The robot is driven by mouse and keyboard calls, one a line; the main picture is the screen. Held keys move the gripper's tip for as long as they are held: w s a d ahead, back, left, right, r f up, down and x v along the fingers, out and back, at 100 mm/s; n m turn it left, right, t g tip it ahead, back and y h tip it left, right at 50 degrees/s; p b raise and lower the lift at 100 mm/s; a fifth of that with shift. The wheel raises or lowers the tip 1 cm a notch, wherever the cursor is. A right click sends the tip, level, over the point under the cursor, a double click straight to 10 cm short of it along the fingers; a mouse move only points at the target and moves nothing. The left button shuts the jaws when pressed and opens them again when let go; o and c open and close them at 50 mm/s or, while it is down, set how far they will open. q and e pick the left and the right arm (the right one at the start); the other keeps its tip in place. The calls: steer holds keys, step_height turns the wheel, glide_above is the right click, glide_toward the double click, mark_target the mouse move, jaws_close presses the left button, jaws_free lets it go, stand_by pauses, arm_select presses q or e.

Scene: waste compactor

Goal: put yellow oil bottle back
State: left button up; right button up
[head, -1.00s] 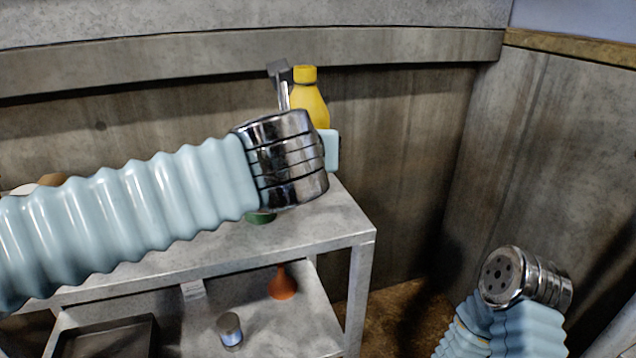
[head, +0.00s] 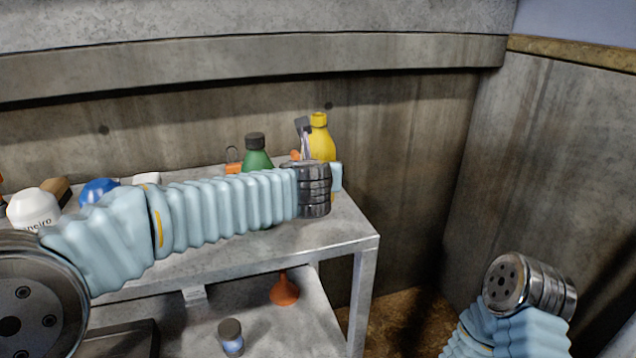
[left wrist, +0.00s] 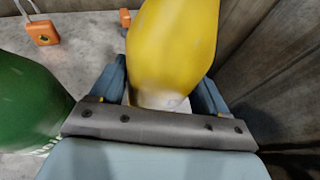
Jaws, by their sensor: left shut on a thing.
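The yellow oil bottle (head: 321,142) is upright at the back right end of the shelf's top (head: 330,225). In the left wrist view the bottle (left wrist: 172,45) sits between the two fingers of my left gripper (left wrist: 160,88), which is shut on it. My left arm hides the bottle's lower part in the head view, so I cannot tell if its base touches the shelf. My right arm shows at the lower right, but its gripper is not in view.
A green bottle (head: 257,157) stands left of the yellow one. A hammer-like tool (head: 303,132) shows beside the yellow bottle. A white helmet (head: 35,210) and blue item (head: 98,190) are farther left. An orange funnel (head: 284,290) and a can (head: 230,335) are on the lower shelf.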

arm_select(q)
steer(key=shift+s+f, duration=0.1)
steer(key=shift+f, duration=1.05)
steer(key=shift+f+b, duration=0.25)
steer(key=shift+b, duration=0.2)
steer(key=o, duration=1.5)
steer(key=shift+c, duration=0.2)
steer(key=shift+r, duration=0.15)
steer(key=shift+s+r+p, duration=0.1)
steer(key=shift+r+p, duration=0.05)
steer(key=shift+p, duration=0.15)
steer(key=v, duration=1.1)
steer(key=shift+s+b, duration=0.4)
steer(key=shift+r, duration=0.1)
